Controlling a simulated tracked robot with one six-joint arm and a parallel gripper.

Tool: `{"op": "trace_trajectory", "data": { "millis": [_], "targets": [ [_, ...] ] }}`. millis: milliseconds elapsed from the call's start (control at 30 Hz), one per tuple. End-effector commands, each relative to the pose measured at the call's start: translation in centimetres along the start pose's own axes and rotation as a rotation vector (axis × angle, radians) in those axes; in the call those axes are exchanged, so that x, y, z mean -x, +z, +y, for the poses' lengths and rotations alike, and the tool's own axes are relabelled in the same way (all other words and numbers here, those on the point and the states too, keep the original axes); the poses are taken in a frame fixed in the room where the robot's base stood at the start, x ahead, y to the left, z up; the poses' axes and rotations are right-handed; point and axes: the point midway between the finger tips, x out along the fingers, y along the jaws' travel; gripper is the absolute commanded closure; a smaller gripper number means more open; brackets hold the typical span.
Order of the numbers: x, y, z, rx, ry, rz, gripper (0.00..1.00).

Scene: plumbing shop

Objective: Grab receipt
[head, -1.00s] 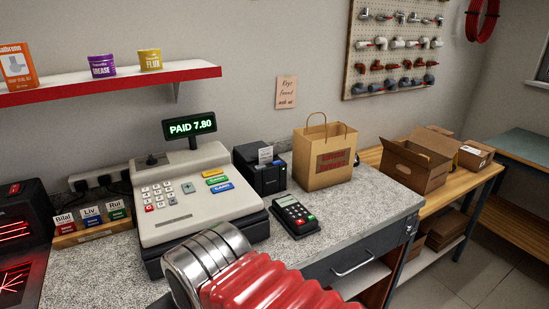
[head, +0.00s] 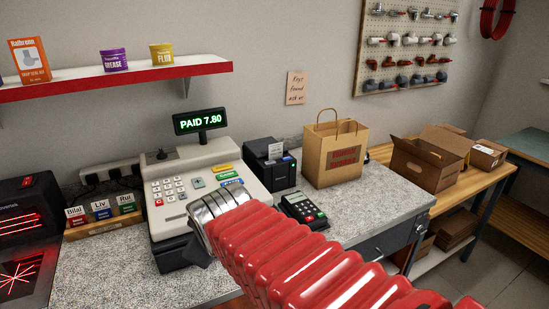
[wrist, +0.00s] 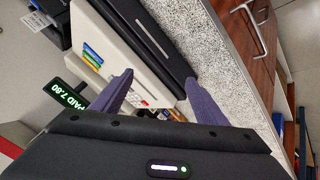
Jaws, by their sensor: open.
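The receipt (head: 275,151) is a small white slip standing up from the top of the black receipt printer (head: 268,173), between the cash register and the paper bag. In the wrist view the printer (wrist: 52,24) is at the upper left, away from my fingers, with a white slip (wrist: 36,20) at its side. My gripper (wrist: 158,80) is open, its two purple-grey fingers apart with nothing held between them. They point toward the cash register. In the head view my red arm hides most of the gripper in front of the register.
The cash register (head: 180,200) with its PAID 7.80 display (head: 199,121) stands left of the printer. A card terminal (head: 302,208) sits in front of the printer. A brown paper bag (head: 322,165) stands to its right. The counter's right end (head: 395,195) is clear.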

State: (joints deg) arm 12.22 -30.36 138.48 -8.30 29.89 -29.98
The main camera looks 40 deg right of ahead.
Motion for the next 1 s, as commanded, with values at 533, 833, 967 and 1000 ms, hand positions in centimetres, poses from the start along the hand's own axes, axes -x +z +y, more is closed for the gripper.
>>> {"op": "trace_trajectory", "data": {
  "millis": [533,833,967,1000],
  "targets": [
    [-9.0,-0.9,18.3,0.866,0.398,0.005,0.33],
    [-12.7,1.6,25.9,1.35,0.582,-0.074,0.33],
    [-14.1,3.4,28.6,1.56,0.663,-0.121,0.33],
    [-14.4,4.1,29.4,1.624,0.689,-0.137,0.33]
  ]
}}
